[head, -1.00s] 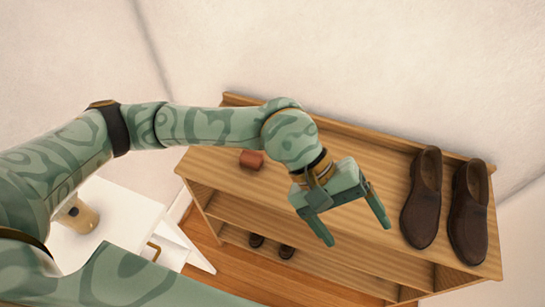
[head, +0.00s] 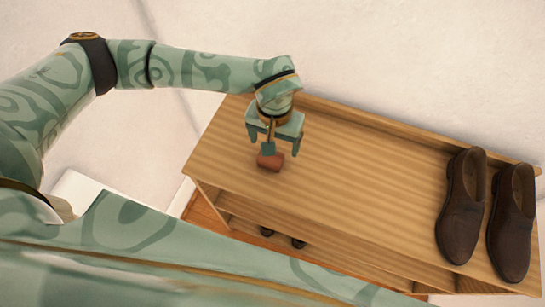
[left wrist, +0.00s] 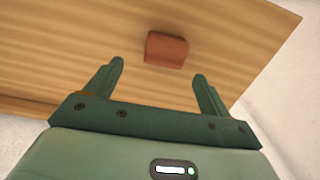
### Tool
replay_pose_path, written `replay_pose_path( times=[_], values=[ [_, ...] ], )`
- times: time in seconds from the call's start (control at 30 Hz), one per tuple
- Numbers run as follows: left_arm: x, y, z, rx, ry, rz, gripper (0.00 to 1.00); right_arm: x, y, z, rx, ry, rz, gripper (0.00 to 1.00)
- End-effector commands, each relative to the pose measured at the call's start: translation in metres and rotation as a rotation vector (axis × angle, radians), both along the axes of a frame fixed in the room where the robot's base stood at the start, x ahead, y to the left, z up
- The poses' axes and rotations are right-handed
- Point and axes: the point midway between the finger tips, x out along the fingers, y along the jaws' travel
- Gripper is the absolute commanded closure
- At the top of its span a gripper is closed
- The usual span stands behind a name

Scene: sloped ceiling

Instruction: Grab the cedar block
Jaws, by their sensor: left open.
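The cedar block (head: 270,162) is a small reddish-brown block lying on the left part of the wooden shelf top. My left gripper (head: 274,146) is over the shelf close to the block, with part of it overlapping the block's upper edge in the head view. In the left wrist view the block (left wrist: 166,50) lies just beyond the two fingertips, roughly centred between them. The left gripper (left wrist: 158,70) is open and empty. Whether a finger touches the block cannot be told. My right gripper is not in view.
A pair of brown shoes (head: 461,208) stands at the right end of the shelf top (head: 360,180). The top between block and shoes is clear. Small dark shoes (head: 267,231) sit below. A raised lip runs along the back by the wall.

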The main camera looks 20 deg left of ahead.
Motion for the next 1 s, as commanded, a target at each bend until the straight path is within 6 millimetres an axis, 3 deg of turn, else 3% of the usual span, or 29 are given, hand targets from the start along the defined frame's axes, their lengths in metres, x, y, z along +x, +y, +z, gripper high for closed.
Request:
replay_pose_path(
  times=[0.23, 0.5, 0.77, 0.93, 0.97, 1.0],
  values=[
    [-0.002, 0.001, -0.024, -0.001, 0.003, 0.002, 0.18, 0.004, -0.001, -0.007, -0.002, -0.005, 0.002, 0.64],
    [-0.008, 0.002, -0.066, -0.002, 0.004, 0.003, 0.18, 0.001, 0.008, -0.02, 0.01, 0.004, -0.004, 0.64],
    [-0.008, 0.002, -0.068, -0.001, -0.001, 0.002, 0.18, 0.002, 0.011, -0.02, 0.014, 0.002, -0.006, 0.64],
    [-0.008, 0.002, -0.067, -0.001, -0.001, 0.002, 0.6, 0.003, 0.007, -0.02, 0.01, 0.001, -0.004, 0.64],
    [-0.008, 0.002, -0.067, -0.001, -0.001, 0.002, 0.66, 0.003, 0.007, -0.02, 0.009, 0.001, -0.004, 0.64],
    [-0.008, 0.002, -0.067, -0.001, -0.001, 0.002, 0.66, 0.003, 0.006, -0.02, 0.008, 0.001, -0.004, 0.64]
  ],
)
